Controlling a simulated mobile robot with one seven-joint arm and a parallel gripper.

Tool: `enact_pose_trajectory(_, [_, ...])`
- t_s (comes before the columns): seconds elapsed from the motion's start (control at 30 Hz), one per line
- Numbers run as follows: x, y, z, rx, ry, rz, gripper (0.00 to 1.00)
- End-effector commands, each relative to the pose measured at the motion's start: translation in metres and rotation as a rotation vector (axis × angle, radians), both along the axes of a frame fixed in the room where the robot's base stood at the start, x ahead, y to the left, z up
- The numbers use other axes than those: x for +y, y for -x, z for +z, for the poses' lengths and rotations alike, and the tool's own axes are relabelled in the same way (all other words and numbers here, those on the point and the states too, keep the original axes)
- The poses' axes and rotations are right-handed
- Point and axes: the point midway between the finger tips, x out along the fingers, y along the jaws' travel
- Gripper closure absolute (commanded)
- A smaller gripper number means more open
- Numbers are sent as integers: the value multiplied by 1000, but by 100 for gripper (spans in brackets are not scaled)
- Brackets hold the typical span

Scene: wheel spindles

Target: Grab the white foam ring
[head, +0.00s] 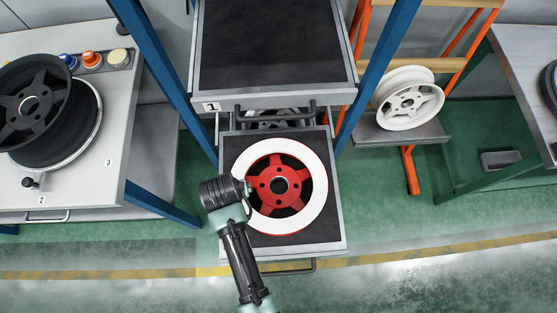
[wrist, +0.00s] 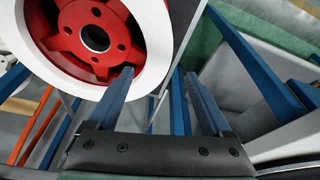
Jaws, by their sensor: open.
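The white foam ring (head: 313,172) lies around a red five-spoke wheel (head: 270,196) in the pulled-out drawer. In the wrist view the white ring (wrist: 158,40) and the red wheel (wrist: 68,42) fill the upper left. My gripper (head: 248,187) is over the left side of the ring in the head view. In the wrist view my gripper (wrist: 158,73) is open, its two blue-grey fingers apart. The left finger overlaps the ring's lower edge in that picture; the right finger is just outside it. I cannot tell whether either finger touches the ring.
The drawer (head: 334,238) has a dark lining and a front handle. A shelf labelled 1 (head: 268,50) sits above and behind it between blue posts. A dark wheel (head: 32,105) is on the left bench; a white wheel (head: 410,102) stands at right. Green floor is open in front.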

Motion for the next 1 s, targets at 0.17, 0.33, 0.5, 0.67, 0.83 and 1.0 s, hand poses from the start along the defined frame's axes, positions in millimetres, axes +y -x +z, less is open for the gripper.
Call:
enact_pose_trajectory(0.17, [0,0,-9,1,0,0,16])
enact_pose_trajectory(0.33, [-2,1,-31,4,1,0,16])
enact_pose_trajectory(0.5, [-2,-4,-49,0,0,-1,16])
enact_pose_trajectory(0.67, [-1,-6,-55,-1,0,0,16])
enact_pose_trajectory(0.83, [-1,-6,-55,-1,0,0,16])
enact_pose_trajectory(1.0, [-1,-6,-55,-1,0,0,42])
